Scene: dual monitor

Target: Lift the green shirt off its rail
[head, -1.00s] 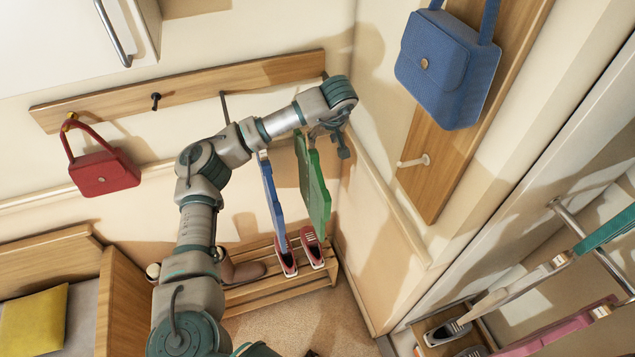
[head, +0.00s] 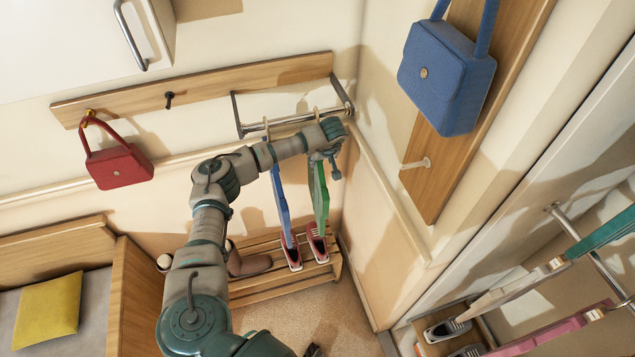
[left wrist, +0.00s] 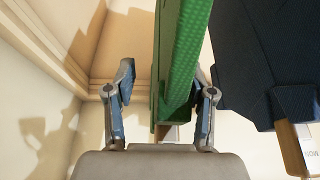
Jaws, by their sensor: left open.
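The green shirt (head: 320,195) hangs on a hanger from the metal rail (head: 290,121) on the back wall, beside a blue shirt (head: 281,205). My left gripper (head: 333,166) is at the upper part of the green shirt, just below the rail. In the left wrist view the green shirt (left wrist: 182,65) runs between the two spread fingers of my left gripper (left wrist: 158,95). The finger on the right is close to the green shirt, and a dark blue garment (left wrist: 265,60) is just beyond it. My arm hides part of the rail and hangers. My right gripper is not in view.
A red bag (head: 119,166) hangs on the wooden peg board (head: 215,88) to the left. A blue bag (head: 447,78) hangs on the right wall. A slatted shoe rack (head: 262,288) stands below the shirts. More clothes hang at lower right.

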